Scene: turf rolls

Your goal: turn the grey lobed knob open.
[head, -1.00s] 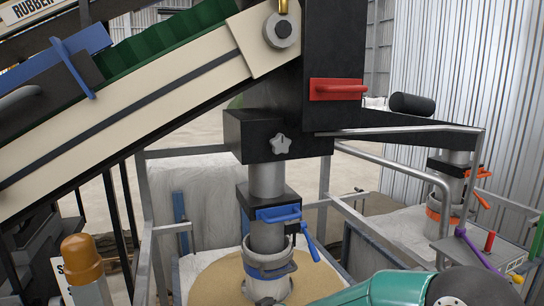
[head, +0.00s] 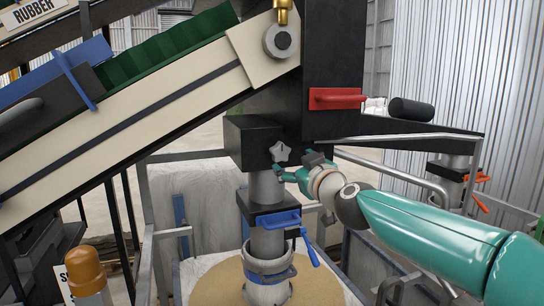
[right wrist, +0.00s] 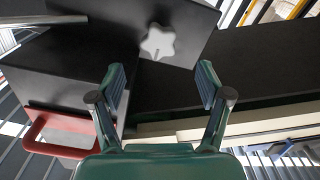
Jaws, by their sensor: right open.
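The grey lobed knob (head: 281,152) is a star-shaped knob on the front of a black box (head: 247,146) on the machine, above a grey vertical pipe. In the right wrist view the knob (right wrist: 158,43) shows whole, just beyond the fingertips and roughly centred between them, with a small dark mark on its face. My right gripper (head: 297,168) is just right of and below the knob in the head view. In the right wrist view its two teal-padded fingers (right wrist: 162,84) are spread wide with nothing between them. My left gripper is in neither view.
A red handle (head: 337,97) sits above right of the knob. A blue clamp handle (head: 279,219) and collar are on the pipe below. A cream conveyor (head: 150,110) slopes up from the left. Grey railings surround a bin underneath.

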